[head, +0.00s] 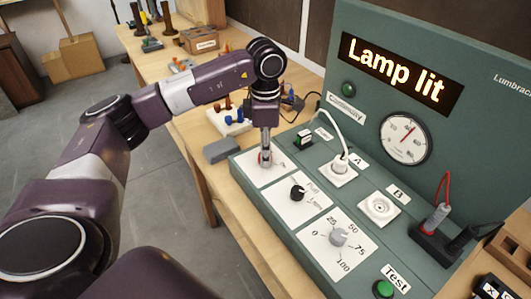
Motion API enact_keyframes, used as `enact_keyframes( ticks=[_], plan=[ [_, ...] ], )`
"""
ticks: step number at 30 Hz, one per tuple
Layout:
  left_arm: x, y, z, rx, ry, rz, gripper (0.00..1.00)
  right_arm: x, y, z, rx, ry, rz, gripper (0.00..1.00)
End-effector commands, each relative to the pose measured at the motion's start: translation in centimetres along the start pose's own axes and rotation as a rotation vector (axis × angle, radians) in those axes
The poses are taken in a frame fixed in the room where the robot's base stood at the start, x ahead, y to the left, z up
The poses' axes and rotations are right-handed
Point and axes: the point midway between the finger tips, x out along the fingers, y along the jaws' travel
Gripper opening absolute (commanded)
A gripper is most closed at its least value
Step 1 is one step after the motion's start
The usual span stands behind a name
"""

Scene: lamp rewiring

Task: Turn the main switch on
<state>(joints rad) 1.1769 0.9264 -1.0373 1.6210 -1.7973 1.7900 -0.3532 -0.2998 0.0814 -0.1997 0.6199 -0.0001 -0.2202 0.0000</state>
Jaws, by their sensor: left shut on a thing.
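My left gripper (265,152) reaches down to the white plate (281,173) at the far left corner of the green test panel. It is shut on the small main switch there, which is mostly hidden by the fingers; a bit of red shows at the tips. I cannot tell which way the switch is set. The display (400,75) on the upright panel is lit and reads "Lamp lit". My right gripper is not in view.
Beside the gripper are a black-and-white plug (304,139) and socket A (339,172) with a white cord. A black knob (297,193), a grey dial (338,237) and a green Test button (384,288) lie nearer. A grey block (222,150) sits left of the panel.

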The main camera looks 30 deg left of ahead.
Motion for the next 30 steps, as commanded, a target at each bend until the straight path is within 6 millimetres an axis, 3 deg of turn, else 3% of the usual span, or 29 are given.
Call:
enact_keyframes(
  ticks=[13,14,18,26,30],
  plan=[
    [-0.26,0.18,0.02,0.008,-0.003,0.006,0.02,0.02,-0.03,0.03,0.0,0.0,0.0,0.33],
    [-0.26,0.18,0.02,0.008,-0.003,0.006,0.29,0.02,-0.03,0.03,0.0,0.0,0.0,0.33],
    [-0.19,0.13,0.01,0.008,-0.002,0.004,0.44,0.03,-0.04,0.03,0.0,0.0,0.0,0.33],
    [-0.12,0.07,0.01,0.008,-0.001,0.002,0.44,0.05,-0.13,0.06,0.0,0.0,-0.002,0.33],
    [-1.01,0.11,0.03,0.008,-0.002,0.003,0.44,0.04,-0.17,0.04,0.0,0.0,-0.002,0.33]
  ],
)
